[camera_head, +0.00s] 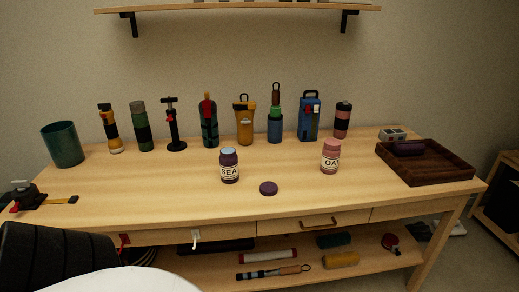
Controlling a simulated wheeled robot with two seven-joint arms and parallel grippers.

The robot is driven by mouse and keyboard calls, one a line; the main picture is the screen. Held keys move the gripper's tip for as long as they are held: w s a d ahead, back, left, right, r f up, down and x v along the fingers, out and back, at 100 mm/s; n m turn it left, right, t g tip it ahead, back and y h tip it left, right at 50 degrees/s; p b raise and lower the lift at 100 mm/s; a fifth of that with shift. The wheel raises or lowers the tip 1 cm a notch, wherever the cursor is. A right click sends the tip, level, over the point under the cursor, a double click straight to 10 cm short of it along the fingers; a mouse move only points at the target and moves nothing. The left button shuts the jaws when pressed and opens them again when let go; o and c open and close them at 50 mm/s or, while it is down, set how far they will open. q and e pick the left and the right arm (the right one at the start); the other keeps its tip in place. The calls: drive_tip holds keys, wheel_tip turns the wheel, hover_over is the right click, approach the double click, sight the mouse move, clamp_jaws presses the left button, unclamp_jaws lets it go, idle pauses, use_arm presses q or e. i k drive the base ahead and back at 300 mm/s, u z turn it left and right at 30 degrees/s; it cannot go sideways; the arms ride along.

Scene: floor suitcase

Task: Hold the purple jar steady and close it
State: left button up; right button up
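The purple jar (229,172) stands upright near the middle of the table, with a white label reading "SEA". Its top looks blue-grey, and no purple lid sits on it. A round purple lid (268,188) lies flat on the table just right of and nearer than the jar, apart from it.
A pink jar (330,158) stands to the right. Bottles and tools line the back, with a green cup (63,146) at left. A black-and-yellow tool (28,196) lies at the left edge. The table front is mostly clear.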

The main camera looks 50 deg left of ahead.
sight(229, 161)
drive_tip(key=u, duration=0.5)
drive_tip(key=i, duration=0.55)
drive_tip(key=u, duration=0.5)
